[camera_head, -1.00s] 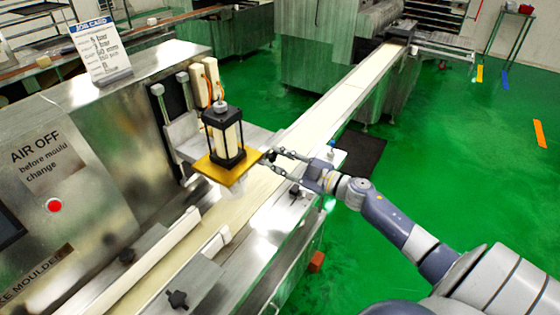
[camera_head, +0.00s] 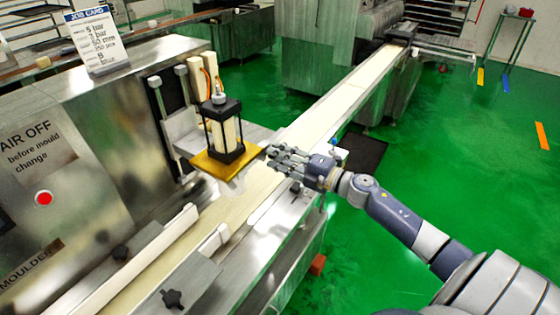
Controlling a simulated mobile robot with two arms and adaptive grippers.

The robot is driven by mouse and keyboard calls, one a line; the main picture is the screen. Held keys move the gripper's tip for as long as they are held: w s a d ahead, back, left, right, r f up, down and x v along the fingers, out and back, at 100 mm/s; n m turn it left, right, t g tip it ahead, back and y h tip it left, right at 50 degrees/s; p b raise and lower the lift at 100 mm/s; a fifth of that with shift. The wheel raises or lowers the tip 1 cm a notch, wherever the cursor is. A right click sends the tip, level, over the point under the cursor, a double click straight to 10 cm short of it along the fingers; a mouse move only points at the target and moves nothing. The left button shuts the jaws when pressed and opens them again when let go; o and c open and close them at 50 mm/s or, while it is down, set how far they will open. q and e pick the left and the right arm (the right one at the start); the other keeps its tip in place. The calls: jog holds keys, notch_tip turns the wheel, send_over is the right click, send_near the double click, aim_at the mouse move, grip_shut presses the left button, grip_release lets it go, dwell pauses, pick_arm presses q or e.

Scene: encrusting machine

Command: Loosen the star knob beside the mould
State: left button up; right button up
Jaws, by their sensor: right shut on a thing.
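The mould is a black-framed unit with pale blocks (camera_head: 227,138) on a yellow plate (camera_head: 222,162), beside the moulder and above the pale belt. My right gripper (camera_head: 270,156) reaches in from the right, with its fingertips at the right corner of the yellow plate. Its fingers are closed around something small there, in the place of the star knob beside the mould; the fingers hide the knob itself. My left gripper is not in view.
The steel moulder (camera_head: 90,150) bears an "AIR OFF before mould change" sign (camera_head: 32,150), a red button (camera_head: 43,198) and a job card (camera_head: 97,40). Green floor is open at right.

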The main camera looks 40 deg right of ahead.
jog(key=n+b, duration=0.3)
jog(key=n, duration=0.3)
jog(key=shift+f, duration=0.2)
jog(key=shift+n, duration=0.3)
jog(key=o, duration=1.1)
jog(key=shift+c, duration=0.2)
jog(key=v, duration=1.2)
jog(key=shift+d, duration=0.1)
